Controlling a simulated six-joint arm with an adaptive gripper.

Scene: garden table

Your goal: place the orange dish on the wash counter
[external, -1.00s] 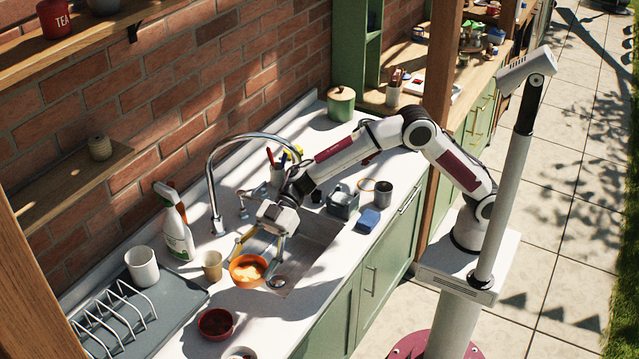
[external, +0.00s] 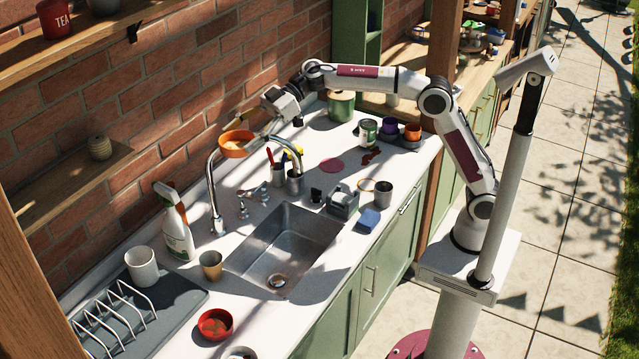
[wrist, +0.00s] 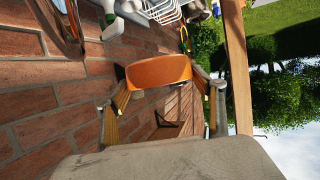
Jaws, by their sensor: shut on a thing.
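The orange dish (external: 236,144) is held in the air above the back of the sink, close to the brick wall. My gripper (external: 246,124) is shut on it. In the wrist view the orange dish (wrist: 159,71) sits between the two fingers of my gripper (wrist: 160,84), seen from the side. The wash counter (external: 222,312) is the white top around the sink, below the dish. What the dish holds cannot be made out now.
The steel sink (external: 262,245) is empty below, with a curved tap (external: 212,190) behind it. A spray bottle (external: 176,225), a tan cup (external: 211,265), a red bowl (external: 215,324) and a dish rack (external: 110,318) stand to the left. A blue sponge (external: 369,218) lies to the right.

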